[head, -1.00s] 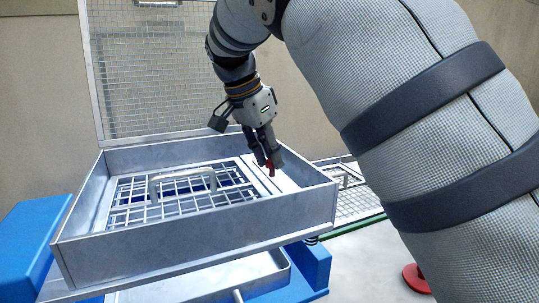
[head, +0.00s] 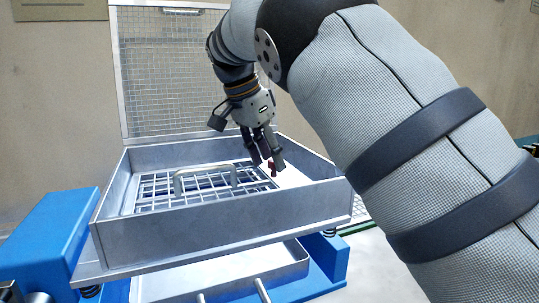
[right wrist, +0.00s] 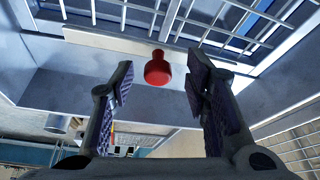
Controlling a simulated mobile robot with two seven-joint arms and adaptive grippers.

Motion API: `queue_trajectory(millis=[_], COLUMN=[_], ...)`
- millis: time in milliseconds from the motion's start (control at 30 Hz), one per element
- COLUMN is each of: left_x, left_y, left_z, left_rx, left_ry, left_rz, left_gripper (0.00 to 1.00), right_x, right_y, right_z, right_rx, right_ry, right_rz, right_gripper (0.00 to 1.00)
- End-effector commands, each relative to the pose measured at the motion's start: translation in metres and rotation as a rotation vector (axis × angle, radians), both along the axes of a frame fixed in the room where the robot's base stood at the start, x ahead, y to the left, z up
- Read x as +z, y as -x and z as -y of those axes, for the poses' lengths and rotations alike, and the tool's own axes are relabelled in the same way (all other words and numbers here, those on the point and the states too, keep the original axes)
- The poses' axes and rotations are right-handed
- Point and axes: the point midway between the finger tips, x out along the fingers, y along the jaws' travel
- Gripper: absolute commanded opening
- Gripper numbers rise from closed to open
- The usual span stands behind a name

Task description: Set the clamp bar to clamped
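The red knob (head: 272,168) stands inside the right part of the metal sieve box, and in the right wrist view the red knob (right wrist: 157,70) is upright against a pale bar (right wrist: 110,41), which looks like the clamp bar. My right gripper (head: 266,160) is at the knob from above. In the right wrist view its two fingers (right wrist: 160,88) are spread on either side of the knob, with gaps to both. They hold nothing. How far the bar is turned or pressed is hard to tell. My left gripper is not in view.
A grid frame with a handle (head: 176,181) lies in the sieve box (head: 225,217). A wire mesh lid (head: 170,75) stands up behind it. A blue base (head: 50,240) and a metal tray (head: 220,275) are around and below. My right arm covers much of the right side.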

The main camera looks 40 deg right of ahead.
Motion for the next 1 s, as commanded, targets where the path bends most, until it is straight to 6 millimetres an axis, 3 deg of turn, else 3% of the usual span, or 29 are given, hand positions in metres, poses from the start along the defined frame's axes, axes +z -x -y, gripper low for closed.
queue_trajectory(millis=[200,433,600,1000], left_x=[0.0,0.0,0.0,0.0], left_y=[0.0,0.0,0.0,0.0], left_z=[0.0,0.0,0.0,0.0], left_rx=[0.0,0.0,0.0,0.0], left_ry=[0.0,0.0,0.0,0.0], left_rz=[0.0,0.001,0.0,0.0], left_gripper=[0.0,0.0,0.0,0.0], right_x=[0.005,0.05,0.066,0.07], right_y=[0.0,-0.002,-0.002,-0.002], right_z=[-0.001,-0.02,-0.027,-0.028], right_rx=[-0.001,0.002,0.001,0.0], right_ry=[0.003,0.002,0.001,0.001], right_rz=[0.002,0.005,0.002,0.0], right_gripper=[0.42,0.42,0.42,0.42])
